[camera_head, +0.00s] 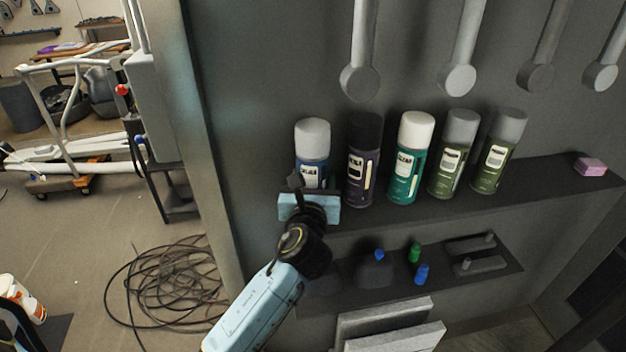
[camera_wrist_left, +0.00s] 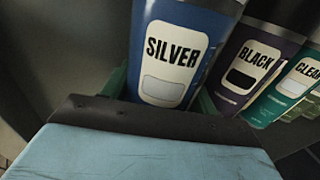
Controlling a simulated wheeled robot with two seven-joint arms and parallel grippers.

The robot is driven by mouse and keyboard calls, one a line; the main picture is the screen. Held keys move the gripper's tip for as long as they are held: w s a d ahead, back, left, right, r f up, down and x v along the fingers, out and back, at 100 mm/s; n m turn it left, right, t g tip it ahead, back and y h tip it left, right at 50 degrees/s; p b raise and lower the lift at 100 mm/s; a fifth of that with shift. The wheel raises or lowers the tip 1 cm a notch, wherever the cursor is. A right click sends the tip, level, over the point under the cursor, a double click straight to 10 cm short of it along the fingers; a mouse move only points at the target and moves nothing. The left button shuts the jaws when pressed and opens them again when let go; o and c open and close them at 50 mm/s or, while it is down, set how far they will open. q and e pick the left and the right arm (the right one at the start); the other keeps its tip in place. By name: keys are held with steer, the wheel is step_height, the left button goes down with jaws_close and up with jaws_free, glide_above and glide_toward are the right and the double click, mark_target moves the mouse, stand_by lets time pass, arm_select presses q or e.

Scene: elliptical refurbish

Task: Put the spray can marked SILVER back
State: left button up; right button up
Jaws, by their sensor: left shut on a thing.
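The spray can marked SILVER (camera_head: 313,140) is blue with a white cap and stands upright at the left end of a row of cans. Its label reads SILVER in the left wrist view (camera_wrist_left: 172,60). My left gripper (camera_head: 309,192) is shut on its lower part, from the front. The gripper hides the can's base, so I cannot tell whether it touches the shelf (camera_head: 550,180). Right beside it is the dark purple BLACK can (camera_head: 362,165), also in the left wrist view (camera_wrist_left: 250,62). My right gripper is not in view.
A teal CLEAR can (camera_head: 410,160) and two olive cans (camera_head: 455,155) (camera_head: 499,152) continue the row. A pink block (camera_head: 590,165) lies at the shelf's right. A lower shelf (camera_head: 500,275) holds small bottles. Grey handles (camera_head: 360,80) hang above. Coiled cable (camera_head: 165,290) lies on the floor.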

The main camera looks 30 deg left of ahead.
arm_select(q)
steer(key=o, duration=1.5)
steer(key=shift+f, duration=0.1)
steer(key=shift+s, duration=0.15)
steer(key=v, duration=1.1)
steer(key=shift+s+d+r, duration=0.25)
steer(key=shift+s, duration=0.05)
